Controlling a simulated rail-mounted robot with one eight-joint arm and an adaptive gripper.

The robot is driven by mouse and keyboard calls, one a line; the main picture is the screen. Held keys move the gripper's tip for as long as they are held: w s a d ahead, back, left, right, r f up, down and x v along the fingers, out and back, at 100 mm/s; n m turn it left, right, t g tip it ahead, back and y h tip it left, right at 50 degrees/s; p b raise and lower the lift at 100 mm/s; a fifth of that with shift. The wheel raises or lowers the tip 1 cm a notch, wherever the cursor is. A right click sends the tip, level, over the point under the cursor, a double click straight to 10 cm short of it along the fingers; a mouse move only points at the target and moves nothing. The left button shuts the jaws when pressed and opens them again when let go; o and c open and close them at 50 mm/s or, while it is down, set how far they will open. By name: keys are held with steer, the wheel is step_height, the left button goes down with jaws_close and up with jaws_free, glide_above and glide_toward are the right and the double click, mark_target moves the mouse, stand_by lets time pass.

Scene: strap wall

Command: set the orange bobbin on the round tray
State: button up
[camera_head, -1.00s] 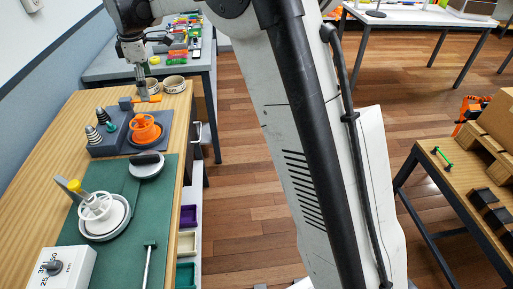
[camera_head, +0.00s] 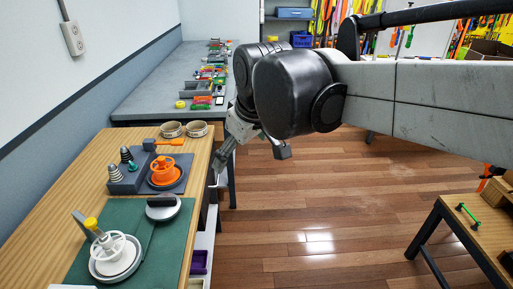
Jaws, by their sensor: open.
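The orange bobbin (camera_head: 163,169) stands on a dark round plate (camera_head: 176,185) that lies on a grey board on the wooden table. A pale round dish (camera_head: 101,271) on the green mat holds a white spoked reel (camera_head: 112,247) with a yellow-tipped pin. I cannot tell for sure which of these round pieces is the round tray. My gripper (camera_head: 219,176) is open and points down at the table's right edge, right of the orange bobbin and apart from it. My arm's large black joint hides what lies behind it.
A round pale disc with a black handle (camera_head: 163,209) lies on the green mat (camera_head: 177,240). Coiled cones (camera_head: 115,173), an orange-handled tool (camera_head: 170,142) and two round tins (camera_head: 171,129) stand near the bobbin. A grey bench (camera_head: 150,95) holds many small parts behind.

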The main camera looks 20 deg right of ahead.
steer(key=s+d+f+m+t, duration=0.1)
steer(key=s+f+m, duration=0.1)
steer(key=s, duration=0.4)
steer(key=s+d+f+m+t, duration=0.1)
steer(key=s+d+f+m, duration=0.1)
steer(key=s+f, duration=0.3)
steer(key=shift+s+d+m, duration=0.25)
steer(key=shift+s+m, duration=0.25)
steer(key=shift+c, duration=0.2)
stand_by(1.1)
